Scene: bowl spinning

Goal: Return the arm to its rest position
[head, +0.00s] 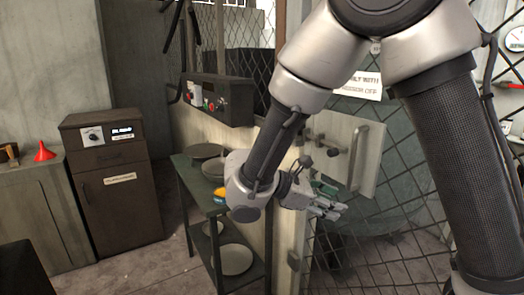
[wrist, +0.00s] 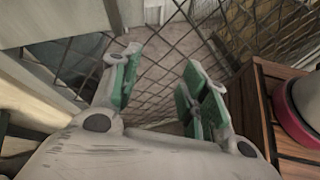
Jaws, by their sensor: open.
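My arm is bent across the right half of the head view. My gripper (head: 328,203) hangs in front of the wire mesh fence, right of the green shelf table (head: 193,178). In the wrist view my gripper (wrist: 158,95) shows two green-padded fingers spread apart with nothing between them. The mesh and floor show through the gap.
A dark control box (head: 218,100) is on the wall behind the table. Round plates (head: 236,259) lie on the table's shelves. A brown cabinet (head: 115,190) and a red funnel (head: 44,152) are at left. Wooden slats (wrist: 262,110) with a red-rimmed pot (wrist: 290,118) are close at right in the wrist view.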

